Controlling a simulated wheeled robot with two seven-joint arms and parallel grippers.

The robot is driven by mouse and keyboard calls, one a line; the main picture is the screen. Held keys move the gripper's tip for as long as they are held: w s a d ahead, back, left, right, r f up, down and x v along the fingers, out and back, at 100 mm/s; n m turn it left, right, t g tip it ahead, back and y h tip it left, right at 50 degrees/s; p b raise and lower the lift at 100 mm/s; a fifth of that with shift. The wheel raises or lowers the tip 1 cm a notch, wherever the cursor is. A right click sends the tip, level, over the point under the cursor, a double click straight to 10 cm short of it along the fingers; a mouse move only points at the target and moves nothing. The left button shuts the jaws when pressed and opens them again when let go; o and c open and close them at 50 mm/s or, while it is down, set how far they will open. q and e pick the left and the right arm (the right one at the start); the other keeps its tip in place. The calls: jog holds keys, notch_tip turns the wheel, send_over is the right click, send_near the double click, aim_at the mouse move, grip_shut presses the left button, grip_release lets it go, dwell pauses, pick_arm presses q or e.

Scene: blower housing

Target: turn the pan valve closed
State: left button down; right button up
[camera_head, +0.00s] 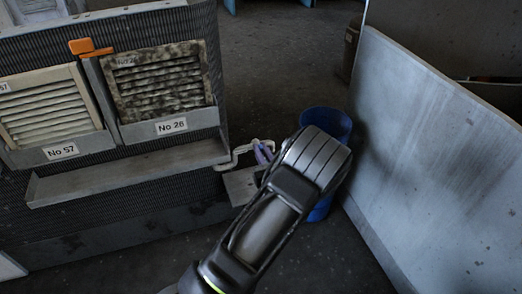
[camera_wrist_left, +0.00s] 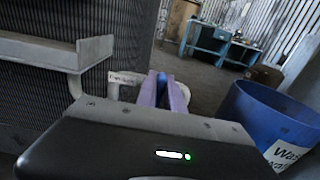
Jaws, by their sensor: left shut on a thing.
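The pan valve's pale pipe (camera_head: 240,151) comes off the right end of the metal pan (camera_head: 130,173), low beside the housing. In the left wrist view the pale pipe (camera_wrist_left: 125,78) carries a small label too blurred to read surely. My left gripper (camera_head: 263,152) reaches in from below, its two purple fingers at the valve. In the left wrist view the fingers (camera_wrist_left: 163,84) are close together, shut on a small part, seemingly the valve handle. The fingers hide most of that handle, so its angle cannot be told. My right gripper is not in view.
A blue bin (camera_head: 326,122) stands just right of the valve, before a large grey panel (camera_head: 440,150).

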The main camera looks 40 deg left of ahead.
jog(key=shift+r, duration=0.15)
pick_arm(q)
jog(key=shift+w+r+m+p, duration=0.1)
jog(key=shift+m+p, duration=0.4)
jog(key=shift+p, duration=0.3)
jog(key=m+p, duration=0.3)
jog(key=p, duration=0.1)
jog(key=shift+w+d+m, duration=0.2)
jog(key=shift+d+m, duration=0.05)
jog(key=shift+m, duration=0.15)
jog(key=m+p, duration=0.1)
jog(key=m, duration=0.3)
jog(key=f+m+p, duration=0.1)
jog(key=m+p, duration=0.1)
jog(key=m, duration=0.2)
jog(key=f+m+p, duration=0.1)
jog(key=m+p, duration=0.1)
jog(key=m, duration=0.3)
jog(key=shift+w+d, duration=0.25)
jog(key=shift+w, duration=0.15)
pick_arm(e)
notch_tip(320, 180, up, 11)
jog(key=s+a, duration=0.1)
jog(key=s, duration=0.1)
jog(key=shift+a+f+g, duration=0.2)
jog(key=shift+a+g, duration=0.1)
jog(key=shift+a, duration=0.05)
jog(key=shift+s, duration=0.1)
